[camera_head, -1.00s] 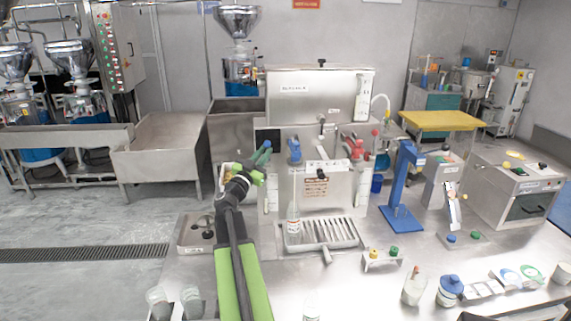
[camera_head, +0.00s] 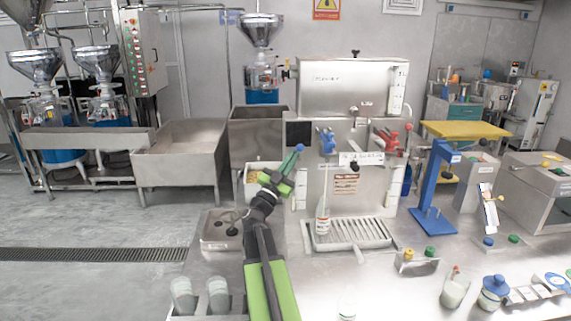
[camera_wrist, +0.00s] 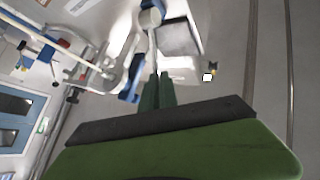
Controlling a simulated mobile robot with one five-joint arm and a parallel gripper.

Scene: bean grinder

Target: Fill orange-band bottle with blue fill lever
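A clear bottle (camera_head: 322,215) with a reddish-orange label or band stands upright on the drip tray (camera_head: 372,240), below the front of the steel filling machine (camera_head: 345,85). A blue lever (camera_head: 327,140) sits on the machine's front, above the bottle. My green gripper (camera_head: 284,180) is left of the blue lever, in front of the machine's left side.
A red lever (camera_head: 388,140) is on the machine's right. A blue stand (camera_head: 437,190) is further right. A bottle with a reddish top (camera_head: 455,288) and a blue-capped jar (camera_head: 493,291) stand at front right. Two cups (camera_head: 182,296) are at front left.

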